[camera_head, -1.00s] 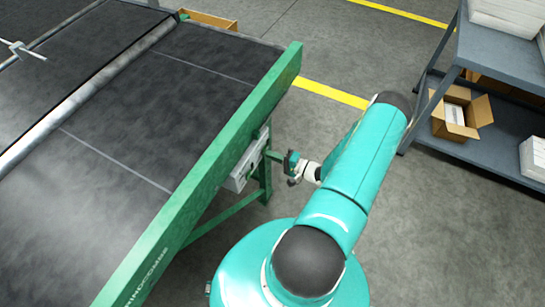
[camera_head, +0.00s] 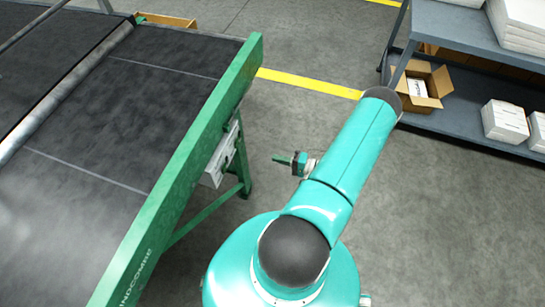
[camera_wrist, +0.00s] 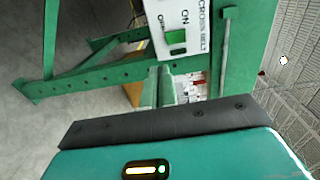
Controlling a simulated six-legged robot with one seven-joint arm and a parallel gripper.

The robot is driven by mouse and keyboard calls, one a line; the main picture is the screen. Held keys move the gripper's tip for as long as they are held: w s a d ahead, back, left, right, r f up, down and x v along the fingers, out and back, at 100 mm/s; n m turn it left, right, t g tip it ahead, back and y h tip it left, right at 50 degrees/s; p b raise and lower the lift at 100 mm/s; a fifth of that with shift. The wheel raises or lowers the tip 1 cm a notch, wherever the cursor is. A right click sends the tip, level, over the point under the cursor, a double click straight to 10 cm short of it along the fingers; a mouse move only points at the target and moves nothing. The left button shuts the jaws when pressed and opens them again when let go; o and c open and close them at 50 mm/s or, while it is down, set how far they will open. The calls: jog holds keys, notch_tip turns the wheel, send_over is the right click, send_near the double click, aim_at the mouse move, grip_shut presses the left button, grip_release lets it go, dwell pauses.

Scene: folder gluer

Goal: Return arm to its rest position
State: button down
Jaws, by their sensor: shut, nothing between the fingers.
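My arm, teal with dark joints, reaches up and right from my body in the head view. My gripper (camera_head: 279,159) sticks out to the left of the arm, shut and empty. It is apart from the green machine frame, with grey floor showing between them. In the wrist view my closed green fingers (camera_wrist: 160,86) point toward the machine. A white control box (camera_wrist: 183,32) marked ON, OFF and CROSS BELT, with a green switch (camera_wrist: 176,37), lies just beyond them. The box also shows on the machine's side in the head view (camera_head: 217,160).
The conveyor's green side rail (camera_head: 185,160) and leg (camera_head: 242,165) stand left of my arm. A grey shelf (camera_head: 455,116) with an open carton (camera_head: 421,88) and white stacks stands at upper right.

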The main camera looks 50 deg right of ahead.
dwell(0.6)
jog(key=w+a+r+n+g+y, duration=0.1)
jog(key=w+a+r+n+g, duration=0.3)
jog(key=r, duration=0.5)
jog(key=w+a+r+n+g+y, duration=0.1)
jog(key=w+a+r+n+g, duration=0.15)
jog(key=a+r+g, duration=0.45)
jog(key=w+a+r+n+g+y, duration=0.1)
jog(key=w+a+r+n+g, duration=0.2)
jog(key=r, duration=0.8)
jog(key=s+a+r+n+t+h, duration=0.1)
jog(key=s+a+r+h, duration=0.3)
jog(key=a+r, duration=0.5)
jog(key=s+a+r+n+t+h, duration=0.2)
jog(key=s+a+r+h, duration=0.3)
jog(key=a+r, duration=0.4)
notch_tip(320, 180, up, 5)
jog(key=shift+s+a+f+n, duration=0.25)
jog(key=shift+s+n, duration=0.25)
jog(key=shift+n, duration=0.25)
jog(key=shift+a, duration=0.2)
